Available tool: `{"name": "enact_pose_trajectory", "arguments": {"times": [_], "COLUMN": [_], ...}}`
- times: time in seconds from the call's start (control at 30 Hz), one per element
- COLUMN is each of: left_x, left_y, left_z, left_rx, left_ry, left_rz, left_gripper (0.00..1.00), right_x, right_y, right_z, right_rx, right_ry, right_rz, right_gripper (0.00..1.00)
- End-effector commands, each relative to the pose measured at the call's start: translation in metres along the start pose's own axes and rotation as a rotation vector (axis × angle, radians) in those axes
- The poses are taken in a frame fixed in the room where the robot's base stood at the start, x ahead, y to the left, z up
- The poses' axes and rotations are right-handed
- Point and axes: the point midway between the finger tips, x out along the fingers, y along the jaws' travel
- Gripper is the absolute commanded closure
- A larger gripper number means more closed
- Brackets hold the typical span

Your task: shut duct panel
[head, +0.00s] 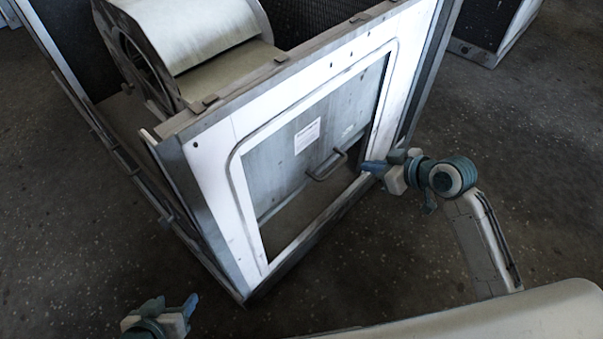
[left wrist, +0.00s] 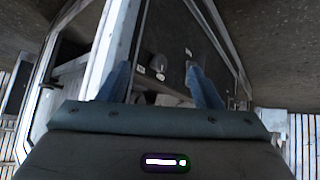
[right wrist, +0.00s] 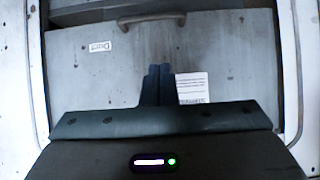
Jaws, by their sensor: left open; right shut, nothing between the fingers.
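The duct panel (head: 275,165) is a grey plate in the white frame of the blower housing. It carries a white label (head: 307,135) and a bar handle (head: 327,170) near its lower edge. An open gap (head: 290,215) shows beneath it. My right gripper (head: 366,167) is shut and empty, right of the handle at the frame's right side. In the right wrist view, its closed fingers (right wrist: 157,84) overlap the panel (right wrist: 85,65), beside the label (right wrist: 192,88); contact is unclear. My left gripper (head: 171,303) is open and empty, low and left, away from the panel.
The white frame (head: 225,190) borders the opening. A curved metal blower casing (head: 195,40) sits inside the open-topped housing behind it. Bare speckled floor (head: 470,240) lies to the right, and another dark cabinet (head: 485,35) stands at the back right.

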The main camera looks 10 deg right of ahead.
Motion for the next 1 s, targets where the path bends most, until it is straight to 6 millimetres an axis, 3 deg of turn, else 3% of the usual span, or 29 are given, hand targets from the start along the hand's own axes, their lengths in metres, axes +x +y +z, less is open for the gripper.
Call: {"name": "enact_pose_trajectory", "arguments": {"times": [0.27, 0.67, 0.8, 1.0], "left_x": [-0.001, 0.006, 0.009, 0.008], "left_y": [0.002, 0.006, 0.007, 0.004], "left_z": [-0.002, -0.001, -0.002, -0.025], "left_rx": [-0.007, -0.041, -0.056, -0.044], "left_ry": [0.029, 0.116, 0.159, 0.256], "left_rz": [0.008, 0.029, 0.037, 0.029], "left_gripper": [0.41, 0.41, 0.41, 0.41], "right_x": [0.02, 0.099, 0.116, 0.124], "right_y": [-0.003, -0.004, -0.004, -0.003], "right_z": [-0.004, -0.004, 0.014, 0.023], "right_rx": [-0.006, -0.006, -0.007, -0.009], "right_ry": [0.01, 0.009, 0.004, 0.005], "right_rz": [-0.009, -0.009, -0.008, -0.007], "right_gripper": [1.0, 1.0, 1.0, 1.0]}}
